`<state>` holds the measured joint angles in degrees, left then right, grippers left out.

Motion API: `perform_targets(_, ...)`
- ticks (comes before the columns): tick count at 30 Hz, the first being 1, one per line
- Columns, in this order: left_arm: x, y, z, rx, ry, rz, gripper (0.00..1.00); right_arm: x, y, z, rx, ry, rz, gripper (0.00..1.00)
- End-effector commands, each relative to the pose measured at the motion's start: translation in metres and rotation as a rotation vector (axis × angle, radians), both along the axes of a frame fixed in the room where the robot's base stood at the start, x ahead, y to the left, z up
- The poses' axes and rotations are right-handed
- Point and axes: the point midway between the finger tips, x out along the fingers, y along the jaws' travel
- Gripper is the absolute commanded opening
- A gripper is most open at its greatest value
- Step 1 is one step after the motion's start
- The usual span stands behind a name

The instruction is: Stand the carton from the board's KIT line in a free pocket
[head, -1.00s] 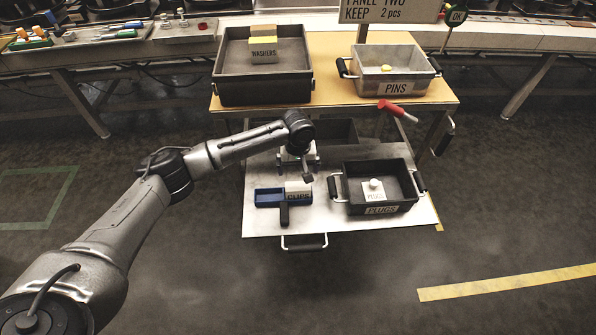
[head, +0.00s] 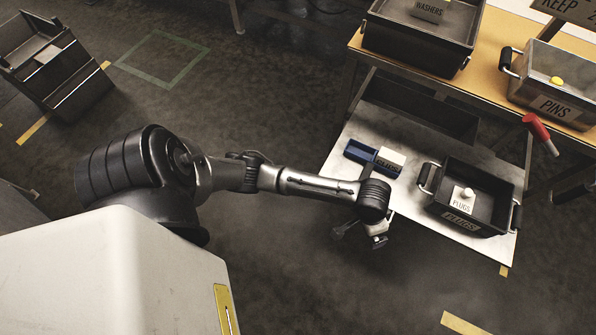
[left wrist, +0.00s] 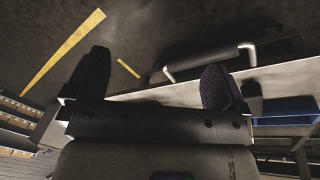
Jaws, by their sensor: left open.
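My left gripper (head: 360,228) is open and empty, off the front left edge of the lower shelf. Its two dark fingers (left wrist: 152,82) stand wide apart in the left wrist view, with nothing between them. The sign board (head: 570,12) is cut off at the top right; only "KEEP 2" shows and no KIT line can be read. I cannot make out which thing is the carton, or a free pocket. A blue bin (head: 359,151) with a white block (head: 391,156) at its right end sits on the lower shelf. My right gripper is not in view.
The lower shelf (head: 405,198) also holds a black PLUGS bin (head: 488,187). The upper shelf carries a WASHERS bin (head: 415,42) and a PINS bin (head: 520,88). A red-handled lever (head: 537,127) juts out below. A dark tiered rack (head: 60,70) stands far left. Open floor lies between.

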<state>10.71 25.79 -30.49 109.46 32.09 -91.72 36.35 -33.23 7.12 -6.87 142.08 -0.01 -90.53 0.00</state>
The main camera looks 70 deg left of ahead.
Motion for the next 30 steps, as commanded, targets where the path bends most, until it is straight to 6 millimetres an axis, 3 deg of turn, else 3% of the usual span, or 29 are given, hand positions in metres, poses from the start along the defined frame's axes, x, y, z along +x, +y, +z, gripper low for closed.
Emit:
perform_targets(1,-0.024,-0.01,-0.003,-0.021,-0.021,-0.035,1.0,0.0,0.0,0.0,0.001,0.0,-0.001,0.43)
perform_targets(5,-0.071,-0.016,-0.001,-0.025,-0.101,-0.1,1.0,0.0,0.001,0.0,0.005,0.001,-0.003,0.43)
perform_targets(9,-0.117,-0.005,0.006,0.017,-0.161,-0.124,1.0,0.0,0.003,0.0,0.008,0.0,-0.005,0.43)
perform_targets(15,-0.166,0.022,0.019,0.115,-0.192,-0.128,1.0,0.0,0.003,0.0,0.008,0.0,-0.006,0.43)
perform_targets(21,-0.191,0.039,0.028,0.18,-0.193,-0.129,1.0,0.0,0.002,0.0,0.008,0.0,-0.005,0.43)
perform_targets(30,-0.195,0.043,0.03,0.194,-0.192,-0.132,1.0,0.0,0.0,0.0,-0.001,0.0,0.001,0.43)
